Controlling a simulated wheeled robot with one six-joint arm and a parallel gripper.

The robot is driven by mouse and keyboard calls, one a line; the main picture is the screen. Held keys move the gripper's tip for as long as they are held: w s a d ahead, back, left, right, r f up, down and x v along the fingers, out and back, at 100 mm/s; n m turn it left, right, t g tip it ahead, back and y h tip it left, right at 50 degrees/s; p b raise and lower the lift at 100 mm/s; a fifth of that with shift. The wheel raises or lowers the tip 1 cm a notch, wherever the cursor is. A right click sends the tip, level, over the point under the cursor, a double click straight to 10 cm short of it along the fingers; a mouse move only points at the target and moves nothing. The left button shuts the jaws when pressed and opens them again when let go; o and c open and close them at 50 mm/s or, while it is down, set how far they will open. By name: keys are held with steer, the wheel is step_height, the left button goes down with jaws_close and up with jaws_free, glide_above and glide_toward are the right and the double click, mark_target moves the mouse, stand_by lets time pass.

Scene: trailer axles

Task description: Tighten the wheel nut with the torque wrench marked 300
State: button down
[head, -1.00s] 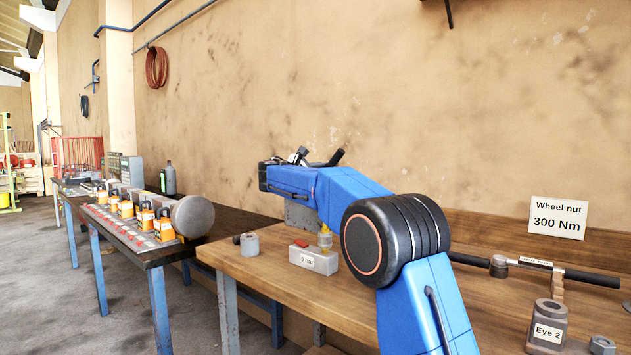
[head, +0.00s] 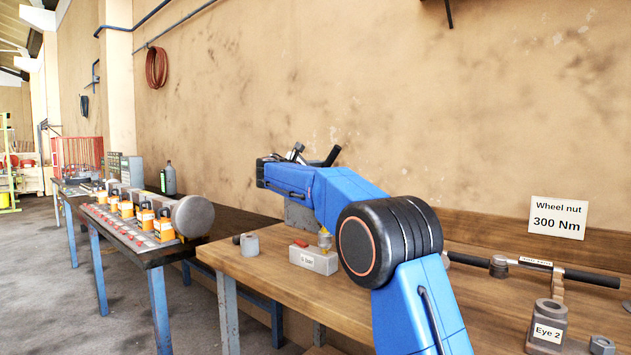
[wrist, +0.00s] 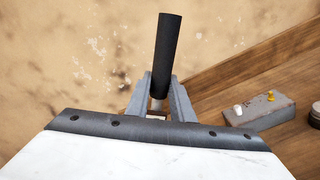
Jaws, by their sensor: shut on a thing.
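My gripper (wrist: 160,105) is shut on a bar with a black cylindrical handle (wrist: 167,50), held up off the bench. The same black handle (head: 333,156) sticks up behind my blue arm in the head view. The held tool's head and any marking are hidden. Another long tool with a black grip (head: 592,278) lies across a rest at the right of the bench; its small label (head: 536,262) is too small to read. A sign (head: 558,218) on the back board reads "Wheel nut 300 Nm". I cannot make out the wheel nut itself.
A labelled grey block (head: 314,262) with small fittings and a grey ring (head: 250,244) stand on the bench's left part. A block marked "Eye 2" (head: 549,313) stands front right. A second table (head: 150,258) at left carries several orange-and-grey items. The wall is close behind.

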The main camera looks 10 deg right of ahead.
steer(key=shift+a, duration=0.15)
steer(key=shift+v, duration=2.1)
